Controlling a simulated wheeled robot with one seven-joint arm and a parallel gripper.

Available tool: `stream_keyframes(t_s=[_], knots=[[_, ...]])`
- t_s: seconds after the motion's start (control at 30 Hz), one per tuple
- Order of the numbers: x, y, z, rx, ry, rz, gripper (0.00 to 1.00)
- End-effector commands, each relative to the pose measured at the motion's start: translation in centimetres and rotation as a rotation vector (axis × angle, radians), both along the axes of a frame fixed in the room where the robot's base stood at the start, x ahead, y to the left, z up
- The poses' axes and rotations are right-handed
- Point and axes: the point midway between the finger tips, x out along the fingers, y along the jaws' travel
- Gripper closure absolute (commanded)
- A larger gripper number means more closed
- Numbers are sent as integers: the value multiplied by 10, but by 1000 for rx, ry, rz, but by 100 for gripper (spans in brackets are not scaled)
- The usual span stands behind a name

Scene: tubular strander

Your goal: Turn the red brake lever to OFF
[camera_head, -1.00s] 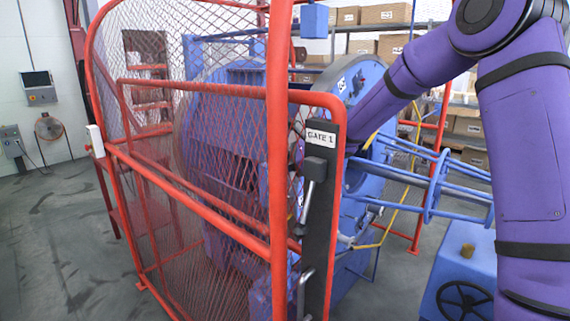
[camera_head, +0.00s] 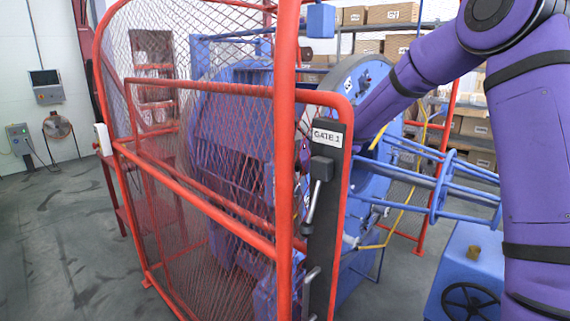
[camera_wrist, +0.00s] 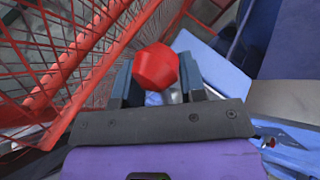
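In the wrist view a red faceted knob (camera_wrist: 156,67), which looks like the end of the brake lever, sits between the two fingers of my gripper (camera_wrist: 158,80). One finger is close on each side of it. I cannot tell whether the fingers press on it or only stand around it. The lever's shaft and any OFF marking are hidden. In the head view my purple arm reaches down behind the gate post, and my gripper and the knob cannot be made out there.
A red mesh guard (camera_head: 215,200) with a dark GATE 1 post (camera_head: 322,220) stands in front of the blue machine (camera_head: 375,85); its mesh also runs close on the left in the wrist view (camera_wrist: 60,60). A blue box with a black handwheel (camera_head: 469,300) is at lower right. Grey floor lies open at left.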

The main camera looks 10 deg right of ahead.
Motion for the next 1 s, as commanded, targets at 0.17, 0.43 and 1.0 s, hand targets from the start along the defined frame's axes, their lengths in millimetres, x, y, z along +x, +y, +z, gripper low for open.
stream_keyframes(t_s=[0.17,0.43,1.0], knots=[[0,-2,-1,-1,2,-2,62],[-12,-24,12,-4,0,-5,62],[-46,-84,48,-1,1,-2,62]])
